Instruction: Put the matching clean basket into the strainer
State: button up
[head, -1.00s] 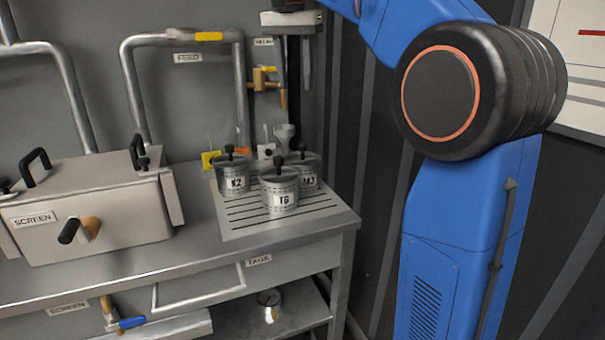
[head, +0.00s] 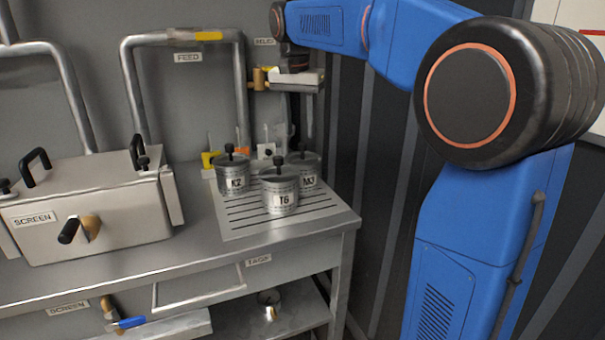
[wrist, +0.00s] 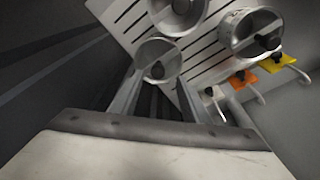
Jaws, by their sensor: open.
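Three round metal baskets with black knobs stand upright on the slotted drain board (head: 325,217). Their labels seem to read K2 (head: 233,181), T6 (head: 281,197) and M3 (head: 308,181). A metal box labelled SCREEN (head: 100,222), with black handles, stands at the left; its inside is hidden. My gripper (wrist: 157,92) is open and empty. In the head view it is above and behind the baskets, near the wall pipes. In the wrist view one basket (wrist: 158,62), apparently M3, lies just beyond and between the fingers; the other two are farther off.
Orange (wrist: 242,78) and yellow (wrist: 278,62) tags sit by the wall behind the baskets. The bench front between box and board is clear.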

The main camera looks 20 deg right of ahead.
aim_at(302, 144)
jog(key=shift+w+d+f, duration=0.1)
jog(key=shift+d+f, duration=0.1)
jog(key=shift+f, duration=0.85)
jog(key=shift+w+d+f, duration=0.1)
jog(key=shift+d+f, duration=0.1)
jog(key=shift+f, duration=0.85)
jog(key=shift+s, duration=0.1)
grip_shut()
jog(key=shift+r, duration=0.15)
